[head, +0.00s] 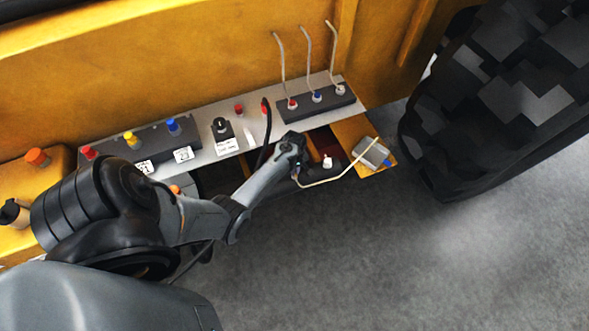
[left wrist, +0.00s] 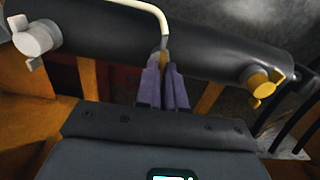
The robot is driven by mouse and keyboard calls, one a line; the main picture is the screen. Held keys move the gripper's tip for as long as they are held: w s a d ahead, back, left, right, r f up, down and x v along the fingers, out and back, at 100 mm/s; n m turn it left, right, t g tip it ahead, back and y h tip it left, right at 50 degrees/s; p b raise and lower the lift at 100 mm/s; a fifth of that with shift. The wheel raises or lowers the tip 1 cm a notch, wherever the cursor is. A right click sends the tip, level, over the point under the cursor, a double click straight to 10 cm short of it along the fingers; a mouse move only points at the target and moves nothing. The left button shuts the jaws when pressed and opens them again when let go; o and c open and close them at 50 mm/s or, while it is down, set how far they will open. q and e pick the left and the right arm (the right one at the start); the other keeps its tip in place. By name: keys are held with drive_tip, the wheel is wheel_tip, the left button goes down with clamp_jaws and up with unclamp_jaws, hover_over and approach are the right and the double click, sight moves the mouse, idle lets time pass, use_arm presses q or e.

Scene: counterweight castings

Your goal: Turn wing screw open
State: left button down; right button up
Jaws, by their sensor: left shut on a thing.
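A dark cylinder (left wrist: 110,35) crosses the left wrist view, with fittings along it. A yellow wing screw (left wrist: 262,82) is near its right end, and a whitish wing knob (left wrist: 38,38) is at the left. My left gripper (left wrist: 163,85) has its purple fingers closed around a small yellow-brown piece, likely a middle wing screw, at the base of a cream hose (left wrist: 150,10). The fingers hide most of it. In the head view my left gripper (head: 291,158) is at the dark cylinder below the panel; a white knob (head: 327,162) stands beside it. My right gripper is not in view.
The hose (head: 335,178) curves to a grey box (head: 374,152) on a yellow ledge. A grey panel (head: 228,146) with coloured buttons and three upright rods runs behind the gripper. A large black tyre (head: 510,85) stands at the right. The floor in front is clear.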

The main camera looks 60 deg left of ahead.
use_arm(q)
drive_tip(key=n+p, duration=0.2)
drive_tip(key=n, duration=0.1)
drive_tip(key=shift+r, duration=0.15)
drive_tip(key=shift+w+n, duration=0.1)
drive_tip(key=shift+n, duration=1)
drive_tip(key=n, duration=0.2)
drive_tip(key=shift+n+p, duration=0.35)
drive_tip(key=shift+n, duration=0.05)
drive_tip(key=n, duration=0.4)
drive_tip(key=shift+n+b, duration=0.3)
drive_tip(key=shift+b, duration=0.05)
drive_tip(key=n+b, duration=0.1)
drive_tip(key=n, duration=0.4)
drive_tip(key=shift+b, duration=0.4)
drive_tip(key=shift+n, duration=0.3)
drive_tip(key=c, duration=1.2)
unclamp_jaws()
drive_tip(key=shift+c, duration=0.2)
